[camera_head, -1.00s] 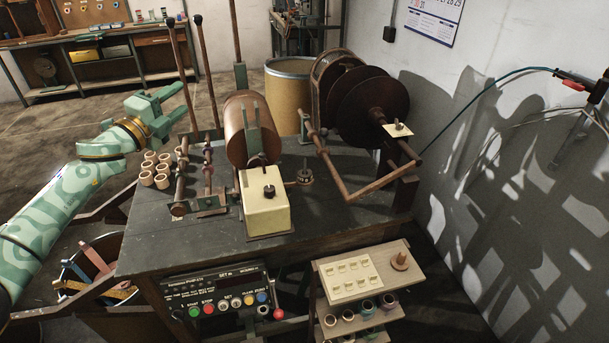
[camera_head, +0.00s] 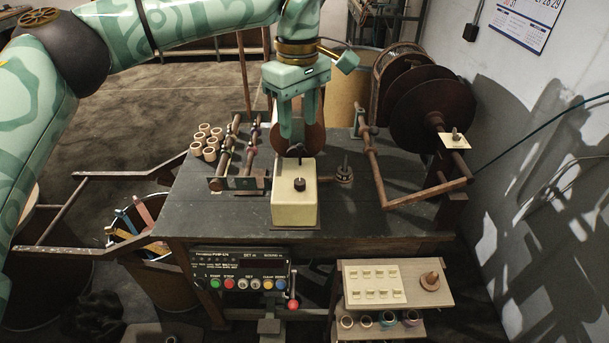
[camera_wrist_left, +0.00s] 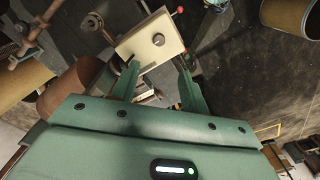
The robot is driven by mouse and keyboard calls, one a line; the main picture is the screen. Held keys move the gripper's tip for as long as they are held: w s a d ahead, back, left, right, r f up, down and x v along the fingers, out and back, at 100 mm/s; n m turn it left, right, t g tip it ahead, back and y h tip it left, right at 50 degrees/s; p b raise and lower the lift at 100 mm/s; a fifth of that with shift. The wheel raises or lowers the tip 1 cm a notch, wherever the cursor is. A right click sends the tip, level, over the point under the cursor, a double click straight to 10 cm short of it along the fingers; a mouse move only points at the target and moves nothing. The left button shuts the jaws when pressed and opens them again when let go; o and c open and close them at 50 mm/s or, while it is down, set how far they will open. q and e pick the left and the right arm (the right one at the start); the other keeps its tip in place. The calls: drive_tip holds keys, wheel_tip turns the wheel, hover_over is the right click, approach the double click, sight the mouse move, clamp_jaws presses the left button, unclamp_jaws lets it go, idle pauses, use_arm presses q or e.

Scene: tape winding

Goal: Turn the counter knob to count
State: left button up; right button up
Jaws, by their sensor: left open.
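A cream box (camera_head: 295,208) with a dark round knob (camera_head: 299,184) on its top stands near the front middle of the workbench. My left gripper (camera_head: 298,132) is open and empty, fingers pointing down, above and behind the box. In the left wrist view the box (camera_wrist_left: 148,52) and its knob (camera_wrist_left: 158,39) show beyond the two spread fingers, apart from them. A control panel (camera_head: 240,271) with a display and several coloured buttons hangs under the bench's front edge. My right gripper is not in view.
Rollers (camera_head: 226,160) and several small tape rolls (camera_head: 207,140) are left of the box. Large dark discs (camera_head: 432,108) and a bent bar (camera_head: 425,195) are at right. A small shelf (camera_head: 432,300) stands in front right. The bench's front left is bare.

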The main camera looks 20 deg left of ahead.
sight(300, 181)
use_arm(q)
wheel_tip(300, 181, down, 14)
drive_tip(key=shift+w+f+b, duration=0.1)
drive_tip(key=shift+f+b, duration=0.1)
drive_tip(key=shift+b, duration=0.55)
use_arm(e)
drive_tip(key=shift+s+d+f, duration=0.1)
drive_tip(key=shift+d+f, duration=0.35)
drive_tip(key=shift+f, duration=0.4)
use_arm(q)
clamp_jaws()
